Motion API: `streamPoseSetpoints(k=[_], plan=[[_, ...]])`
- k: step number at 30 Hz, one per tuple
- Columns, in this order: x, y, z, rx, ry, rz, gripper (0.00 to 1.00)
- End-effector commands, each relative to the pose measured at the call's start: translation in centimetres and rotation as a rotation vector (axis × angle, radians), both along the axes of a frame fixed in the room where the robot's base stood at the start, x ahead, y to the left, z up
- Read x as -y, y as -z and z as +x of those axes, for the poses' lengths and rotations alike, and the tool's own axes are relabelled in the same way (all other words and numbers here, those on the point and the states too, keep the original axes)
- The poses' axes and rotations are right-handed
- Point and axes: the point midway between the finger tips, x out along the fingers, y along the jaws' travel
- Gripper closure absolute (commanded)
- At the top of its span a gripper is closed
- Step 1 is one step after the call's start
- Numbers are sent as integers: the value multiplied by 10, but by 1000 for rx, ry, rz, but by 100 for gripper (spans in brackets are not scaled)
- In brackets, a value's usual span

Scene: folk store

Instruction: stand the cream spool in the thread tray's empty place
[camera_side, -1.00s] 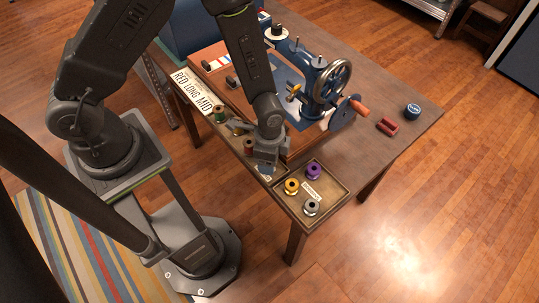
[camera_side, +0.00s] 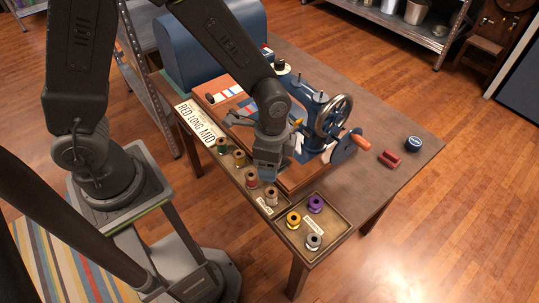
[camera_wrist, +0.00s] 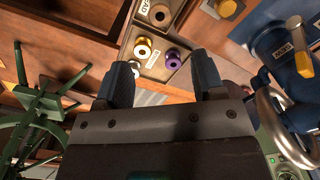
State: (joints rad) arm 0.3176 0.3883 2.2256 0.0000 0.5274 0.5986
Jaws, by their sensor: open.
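My gripper (camera_side: 267,174) hangs above the spool row, clear of the cream spool. In the wrist view my gripper (camera_wrist: 161,80) has its fingers wide apart with nothing between them.
A bobbin tray (camera_side: 335,242) with gold, purple and silver bobbins adjoins the thread tray. The blue sewing machine (camera_side: 312,105) on its wooden base stands close behind my gripper. A red item (camera_side: 388,159) and a blue tin (camera_side: 413,143) lie right.

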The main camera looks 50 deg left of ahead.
Motion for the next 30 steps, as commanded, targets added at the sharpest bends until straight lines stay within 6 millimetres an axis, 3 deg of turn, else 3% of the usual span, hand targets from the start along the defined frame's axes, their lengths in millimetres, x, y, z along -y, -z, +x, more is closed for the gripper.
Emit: streamPoseSetpoints(k=[5,10,18,24,30], plan=[[-8,-30,2,41,-68,-14,37],[-33,-93,-4,144,-262,-53,37],[-76,-180,-46,319,-617,-138,37],[-95,-212,-82,416,-813,-198,37],[-101,-221,-97,455,-894,-223,37]])
